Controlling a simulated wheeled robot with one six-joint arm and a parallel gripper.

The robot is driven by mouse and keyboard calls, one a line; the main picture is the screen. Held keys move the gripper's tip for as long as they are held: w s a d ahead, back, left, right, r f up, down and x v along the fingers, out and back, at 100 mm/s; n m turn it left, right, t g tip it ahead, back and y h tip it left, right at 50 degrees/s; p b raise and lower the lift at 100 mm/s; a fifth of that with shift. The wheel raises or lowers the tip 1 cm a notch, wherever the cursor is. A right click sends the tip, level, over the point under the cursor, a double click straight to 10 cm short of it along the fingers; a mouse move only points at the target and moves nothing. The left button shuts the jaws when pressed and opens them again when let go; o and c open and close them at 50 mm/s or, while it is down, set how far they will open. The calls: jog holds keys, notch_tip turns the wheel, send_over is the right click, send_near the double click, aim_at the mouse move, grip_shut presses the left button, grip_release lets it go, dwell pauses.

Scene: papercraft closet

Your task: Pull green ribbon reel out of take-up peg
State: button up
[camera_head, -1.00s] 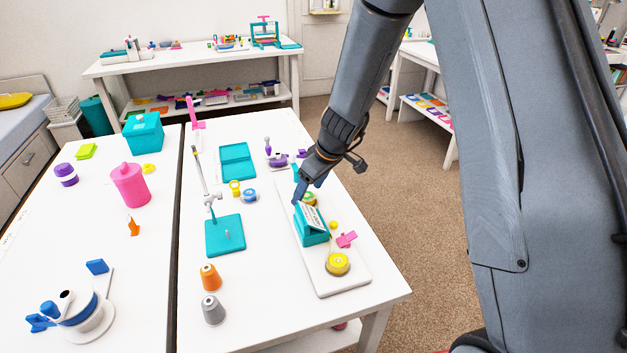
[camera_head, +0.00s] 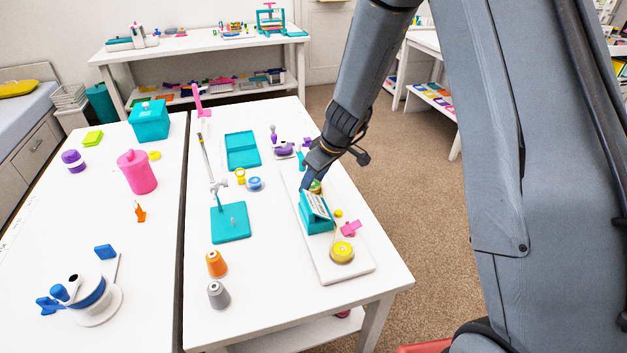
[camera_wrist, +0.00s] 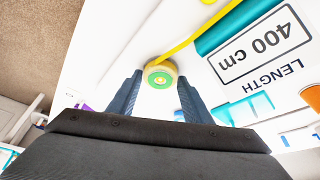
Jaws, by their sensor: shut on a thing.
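The green ribbon reel (camera_wrist: 160,75) has a green centre and a pale, yellowish outer band. It sits between the fingers of my gripper (camera_wrist: 159,80) in the wrist view, and my gripper is shut on it. A yellow ribbon (camera_wrist: 190,42) runs from it toward a teal length counter (camera_wrist: 232,26) marked "400 cm". In the head view the reel (camera_head: 316,187) shows partly behind my gripper (camera_head: 305,178), at the far end of a white base board (camera_head: 330,272). The take-up peg is hidden, and I cannot tell how far the reel is on it.
A yellow reel (camera_head: 342,252) sits at the board's near end, with a pink part (camera_head: 350,229) beside it. Left of the board are a teal stand (camera_head: 230,223), a blue tape roll (camera_head: 254,184) and orange (camera_head: 216,263) and grey (camera_head: 219,295) cones.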

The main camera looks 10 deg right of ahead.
jog(key=shift+r, duration=0.2)
jog(key=shift+r+p, duration=1.05)
jog(key=shift+r, duration=0.7)
jog(key=shift+c, duration=0.2)
jog(key=shift+r+p, duration=0.65)
jog(key=shift+r, duration=0.8)
jog(key=shift+r, duration=0.15)
jog(key=shift+r+p, duration=0.6)
jog(key=shift+r, duration=0.75)
jog(key=shift+r, duration=0.15)
jog(key=shift+r+p, duration=0.6)
jog(key=shift+r, duration=0.75)
jog(key=shift+r, duration=0.15)
